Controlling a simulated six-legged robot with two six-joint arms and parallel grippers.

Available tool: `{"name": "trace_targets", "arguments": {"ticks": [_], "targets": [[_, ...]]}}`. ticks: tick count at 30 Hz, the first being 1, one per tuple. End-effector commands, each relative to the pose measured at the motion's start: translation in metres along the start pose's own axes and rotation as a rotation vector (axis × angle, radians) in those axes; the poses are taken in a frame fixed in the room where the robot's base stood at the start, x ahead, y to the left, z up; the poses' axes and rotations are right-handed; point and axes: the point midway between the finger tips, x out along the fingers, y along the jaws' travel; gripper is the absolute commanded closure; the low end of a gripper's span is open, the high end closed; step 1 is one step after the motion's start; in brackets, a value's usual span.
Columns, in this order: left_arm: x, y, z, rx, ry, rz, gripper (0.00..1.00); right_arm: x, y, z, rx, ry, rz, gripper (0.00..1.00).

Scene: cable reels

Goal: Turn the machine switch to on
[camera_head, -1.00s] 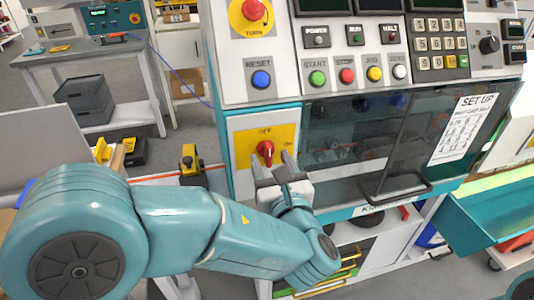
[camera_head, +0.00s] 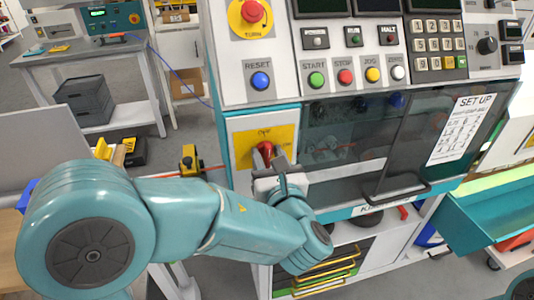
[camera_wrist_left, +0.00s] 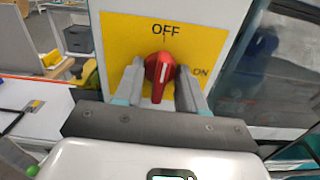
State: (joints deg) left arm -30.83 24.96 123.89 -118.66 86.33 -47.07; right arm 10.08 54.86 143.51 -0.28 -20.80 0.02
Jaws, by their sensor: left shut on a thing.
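The machine switch is a red rotary knob (camera_head: 265,150) on a yellow plate (camera_head: 246,147) at the machine's lower left. In the left wrist view the red knob (camera_wrist_left: 159,72) sits between the two fingers, below the word OFF; ON is printed to its right. The white mark on the knob leans slightly right of upright, toward OFF. My left gripper (camera_head: 268,165) is shut on the knob, and its fingers (camera_wrist_left: 160,85) flank it on both sides. The fingertips partly hide the plate. My right gripper is not in view.
A red stop button (camera_head: 252,11) and a blue reset button (camera_head: 261,81) are above the switch. A dark glass door with a handle (camera_head: 402,193) is right of it. A grey workbench (camera_head: 85,55) stands at back left.

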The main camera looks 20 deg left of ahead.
Motion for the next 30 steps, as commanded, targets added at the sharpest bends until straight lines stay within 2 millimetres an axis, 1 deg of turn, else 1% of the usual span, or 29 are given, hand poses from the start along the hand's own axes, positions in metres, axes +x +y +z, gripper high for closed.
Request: {"name": "trace_targets", "arguments": {"ticks": [1,30], "targets": [[0.000,0.000,0.002,0.024,0.003,0.000,0.77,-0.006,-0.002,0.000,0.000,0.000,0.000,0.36],[0.000,0.001,0.002,0.440,0.004,0.001,0.77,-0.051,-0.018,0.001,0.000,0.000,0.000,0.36]]}}
